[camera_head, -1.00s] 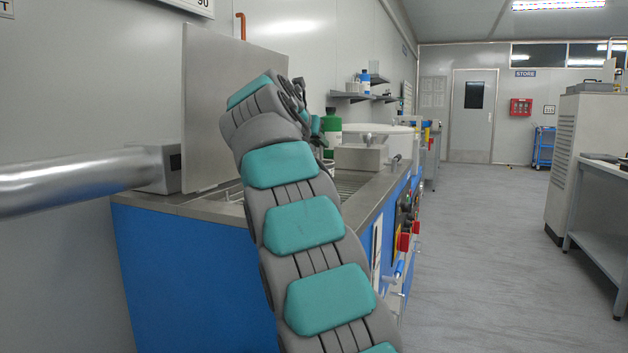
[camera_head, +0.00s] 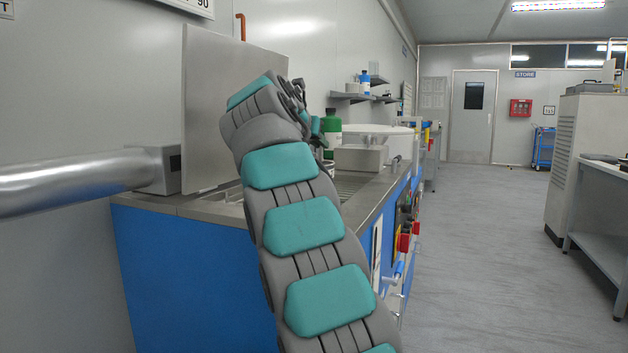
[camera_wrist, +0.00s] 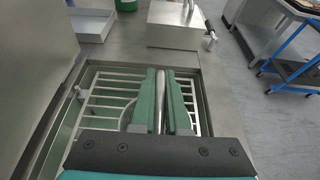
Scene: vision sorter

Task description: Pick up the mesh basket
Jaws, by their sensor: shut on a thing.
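The mesh basket (camera_wrist: 103,92) is a metal wire grid in the sunken steel basin of the worktop, seen in the wrist view. My gripper (camera_wrist: 162,76) has two green fingers shut on the basket's upright metal handle (camera_wrist: 160,102), which shows between them. The fingers and the dark wrist plate hide the middle and near part of the basket. I cannot tell whether the basket is clear of the basin floor. In the head view my arm hides most of the basin, and the basket cannot be made out clearly.
A steel panel (camera_head: 205,105) stands upright behind the basin. A steel box (camera_head: 360,159) sits farther along the worktop, near a green bottle (camera_head: 333,130). A blue trolley (camera_wrist: 292,62) stands to the right in the wrist view. The floor (camera_head: 480,260) right of the bench is clear.

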